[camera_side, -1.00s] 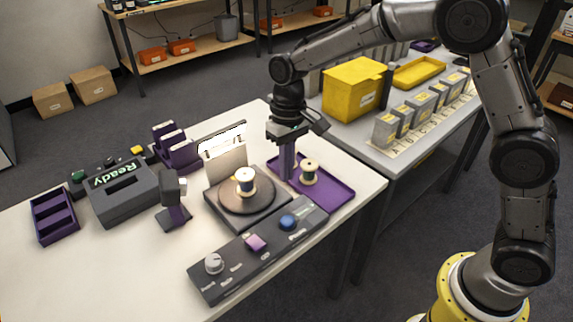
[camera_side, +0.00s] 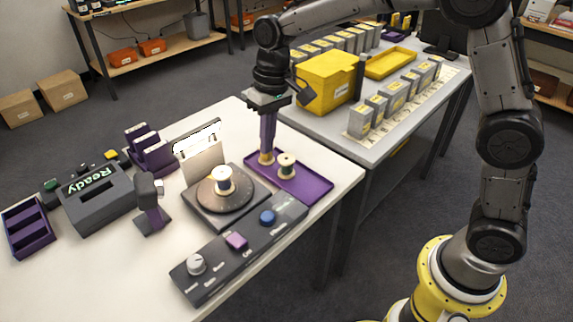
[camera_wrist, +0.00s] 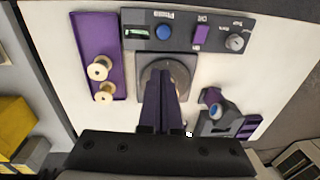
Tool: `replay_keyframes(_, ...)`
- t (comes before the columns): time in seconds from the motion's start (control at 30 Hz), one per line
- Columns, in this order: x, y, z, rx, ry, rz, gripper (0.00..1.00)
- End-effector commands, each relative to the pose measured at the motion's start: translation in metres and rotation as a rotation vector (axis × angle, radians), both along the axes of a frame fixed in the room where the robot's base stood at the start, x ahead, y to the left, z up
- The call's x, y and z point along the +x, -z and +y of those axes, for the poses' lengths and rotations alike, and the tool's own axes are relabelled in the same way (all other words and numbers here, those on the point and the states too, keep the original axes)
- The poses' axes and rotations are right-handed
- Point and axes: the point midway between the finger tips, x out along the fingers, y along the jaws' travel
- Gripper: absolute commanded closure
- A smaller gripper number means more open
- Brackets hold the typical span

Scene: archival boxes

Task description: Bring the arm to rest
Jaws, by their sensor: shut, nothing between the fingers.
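My gripper (camera_side: 267,150) is shut and empty, with its purple fingers pointing down above the far left end of the purple tray (camera_side: 318,190). In the wrist view the shut fingers (camera_wrist: 162,72) cover part of the turntable (camera_wrist: 182,68). Two spools stand on the tray. The right one (camera_side: 287,166) is clear of the fingers in the side view; the left one (camera_side: 266,159) shows just below the fingertips and is partly hidden. A third spool (camera_side: 223,179) stands on the turntable and is hidden in the wrist view.
A control panel (camera_side: 214,268) lies along the front of the white table. A grey box marked Ready (camera_side: 98,200) and purple racks (camera_side: 149,150) stand at the left. On the grey table behind are a yellow bin (camera_side: 328,82), a yellow tray (camera_side: 391,63) and several small grey boxes (camera_side: 361,117).

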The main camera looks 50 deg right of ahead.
Motion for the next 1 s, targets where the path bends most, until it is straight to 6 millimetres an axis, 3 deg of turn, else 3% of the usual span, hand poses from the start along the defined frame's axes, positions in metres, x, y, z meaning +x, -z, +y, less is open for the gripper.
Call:
replay_keyframes(0.03, -0.007, -0.022, -0.009, 0.007, 0.014, -0.042, 1.0)
replay_keyframes(0.2, -0.049, -0.078, -0.039, 0.013, 0.052, -0.159, 1.0)
replay_keyframes(0.33, -0.089, -0.105, -0.06, 0.008, 0.069, -0.243, 1.0)
replay_keyframes(0.47, -0.134, -0.119, -0.077, -0.006, 0.078, -0.321, 1.0)
replay_keyframes(0.63, -0.193, -0.119, -0.096, -0.033, 0.08, -0.412, 1.0)
replay_keyframes(0.8, -0.241, -0.098, -0.108, -0.069, 0.066, -0.473, 1.0)
replay_keyframes(1.0, -0.268, -0.064, -0.113, -0.103, 0.019, -0.457, 1.0)
